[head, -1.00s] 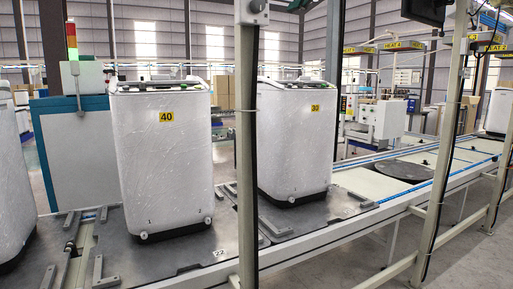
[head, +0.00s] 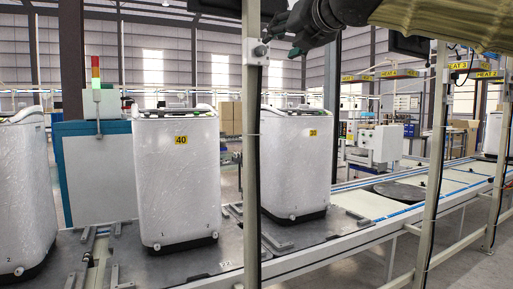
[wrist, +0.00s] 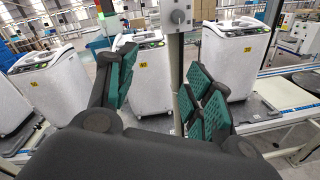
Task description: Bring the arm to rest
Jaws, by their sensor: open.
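My gripper (head: 283,36) is at the top of the head view, reaching in from the upper right with its fingers near a small grey control box (head: 257,51) on a post. My arm (head: 440,22), in an olive sleeve, runs to the top right corner. In the wrist view my gripper (wrist: 160,68) is open, its green-padded fingers spread apart with nothing held. The post (wrist: 175,65) and its control box (wrist: 177,15) show in the gap between the fingers. I cannot tell whether the fingers touch the post.
White wrapped washing machines numbered 40 (head: 176,190) and 30 (head: 297,165) stand on dark pallets on a conveyor line. Another stands at the far left (head: 25,195). A second post (head: 437,160) rises at the right. A signal tower (head: 96,80) stands behind.

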